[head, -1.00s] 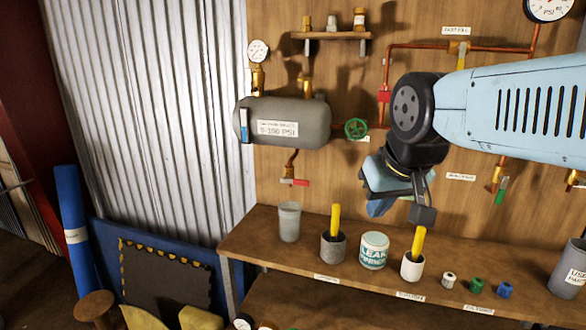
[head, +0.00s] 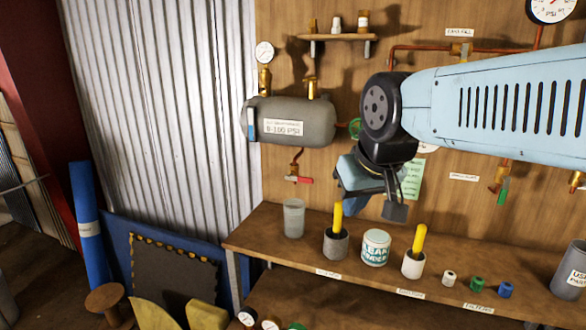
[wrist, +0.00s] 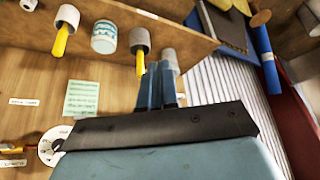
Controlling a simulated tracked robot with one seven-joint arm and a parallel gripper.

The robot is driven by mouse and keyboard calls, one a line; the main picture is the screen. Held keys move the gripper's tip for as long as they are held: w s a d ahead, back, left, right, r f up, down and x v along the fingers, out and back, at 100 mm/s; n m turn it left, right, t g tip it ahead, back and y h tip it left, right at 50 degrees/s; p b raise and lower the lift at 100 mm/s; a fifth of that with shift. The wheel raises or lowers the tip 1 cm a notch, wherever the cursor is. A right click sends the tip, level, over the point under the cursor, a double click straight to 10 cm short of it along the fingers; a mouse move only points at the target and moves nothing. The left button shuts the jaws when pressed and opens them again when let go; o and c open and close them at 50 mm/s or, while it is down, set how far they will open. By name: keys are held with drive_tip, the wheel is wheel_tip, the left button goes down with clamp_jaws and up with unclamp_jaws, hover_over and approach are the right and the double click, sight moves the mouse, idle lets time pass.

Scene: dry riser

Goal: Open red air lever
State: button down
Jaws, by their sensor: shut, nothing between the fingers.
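The red lever (head: 304,180) is a small red handle on a brass valve under the grey tank (head: 318,127), left of my gripper in the head view. It lies roughly level, pointing right. My gripper (head: 348,203) hangs in front of the wooden wall, right of the lever and above the bench, apart from both. In the wrist view, my gripper's blue fingers (wrist: 160,75) are together with nothing between them. I cannot make out the red lever in the wrist view.
The bench (head: 262,235) below holds a grey cup (head: 293,220), pots with yellow handles and a leak-finder tub (head: 375,248). A green handwheel (head: 355,128) is partly hidden by my arm. A small shelf (head: 335,40) is above the tank.

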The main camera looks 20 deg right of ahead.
drive_tip(key=shift+r, duration=0.1)
wheel_tip(320, 180, up, 8)
drive_tip(key=r+m+g+h, duration=0.1)
drive_tip(key=m+g+h, duration=0.15)
drive_tip(key=m, duration=0.45)
hover_over(301, 178)
drive_tip(key=s+a, duration=0.1)
drive_tip(key=s, duration=0.2)
drive_tip(key=shift+a+f+y, duration=0.15)
drive_tip(key=shift+f+y, duration=0.1)
drive_tip(key=s+x, duration=0.1)
drive_tip(key=x, duration=1.2)
drive_tip(key=shift+a+f, duration=0.25)
drive_tip(key=shift+f, duration=0.4)
drive_tip(key=shift+s+g, duration=0.1)
drive_tip(key=shift+g, duration=0.15)
